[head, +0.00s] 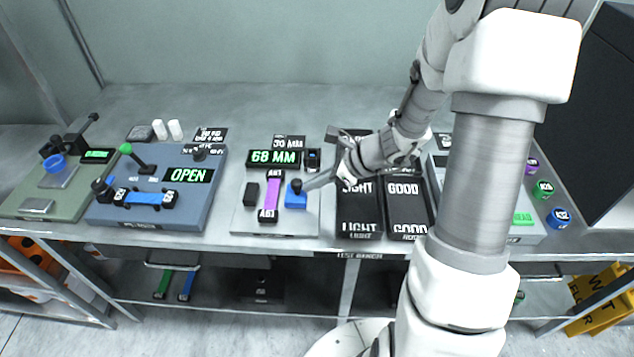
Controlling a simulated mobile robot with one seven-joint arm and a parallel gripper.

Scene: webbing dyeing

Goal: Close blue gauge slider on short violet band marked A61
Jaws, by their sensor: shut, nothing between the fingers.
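The short violet band (269,191) lies lengthwise on the pale gauge plate (247,224), with black ends marked A61. The blue gauge slider (294,200) with a dark knob sits just right of the band; a small gap or contact between them is too small to tell. A black fixed block (251,194) stands left of the band. The gauge display (273,158) reads 68 MM. My gripper (306,187) is shut and empty, its tip beside the slider's right side near the knob; whether it touches is unclear.
Black trays (358,222) marked LIGHT and GOOD stand right of the gauge, under my arm. A blue fixture (204,206) with an OPEN display and a blue band is to the left. A green fixture (24,203) stands far left.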

